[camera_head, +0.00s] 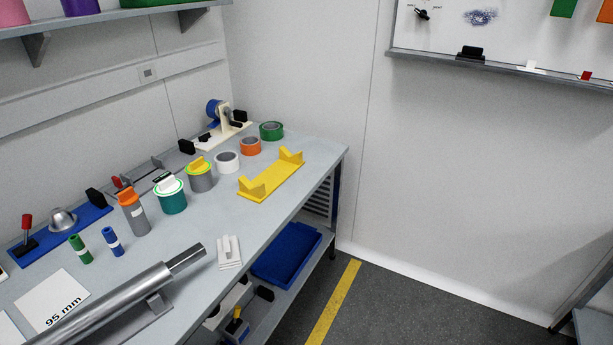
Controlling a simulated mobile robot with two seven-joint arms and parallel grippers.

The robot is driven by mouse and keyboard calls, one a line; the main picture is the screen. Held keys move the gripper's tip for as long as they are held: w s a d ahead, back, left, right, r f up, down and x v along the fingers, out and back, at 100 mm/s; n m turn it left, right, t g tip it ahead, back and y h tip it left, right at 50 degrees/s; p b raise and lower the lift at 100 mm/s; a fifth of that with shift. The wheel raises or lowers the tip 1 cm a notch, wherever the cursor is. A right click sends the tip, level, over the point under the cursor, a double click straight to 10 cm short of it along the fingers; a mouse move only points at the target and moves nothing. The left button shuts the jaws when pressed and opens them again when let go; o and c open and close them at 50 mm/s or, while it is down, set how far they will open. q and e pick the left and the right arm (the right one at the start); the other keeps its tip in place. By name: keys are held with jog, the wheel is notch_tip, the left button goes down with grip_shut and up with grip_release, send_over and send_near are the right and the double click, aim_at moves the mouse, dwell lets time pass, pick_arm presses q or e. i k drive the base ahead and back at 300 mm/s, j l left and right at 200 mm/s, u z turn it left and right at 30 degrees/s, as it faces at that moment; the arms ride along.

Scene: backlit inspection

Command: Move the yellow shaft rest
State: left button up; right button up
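The yellow shaft rest (271,181) lies on the grey workbench (234,218), toward its far right end near the front edge. It is a flat yellow plate with a raised notched block at each end, and nothing rests on it. It is fully visible. Neither of my grippers shows in the head view.
A metal shaft (130,293) lies on a grey support at the near end. A white block (229,252), tape rolls (227,162) and several lidded canisters (173,197) stand around. A blue tray (287,254) sits on the lower shelf.

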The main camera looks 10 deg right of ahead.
aim_at(263, 185)
jog(key=l+u, duration=0.1)
jog(key=u, duration=0.35)
jog(key=i+l+u, duration=0.1)
jog(key=u, duration=0.4)
jog(key=l+u, duration=0.2)
jog(key=u, duration=0.25)
jog(key=l+u, duration=0.55)
jog(key=l, duration=0.25)
jog(key=k+l+u, duration=0.15)
jog(key=l, duration=0.25)
jog(key=k+l+u, duration=0.1)
jog(key=l, duration=0.35)
jog(key=k+l, duration=0.1)
jog(key=l, duration=0.25)
jog(key=k+l, duration=0.1)
jog(key=l, duration=0.3)
jog(key=k+l, duration=0.1)
jog(key=l, duration=0.25)
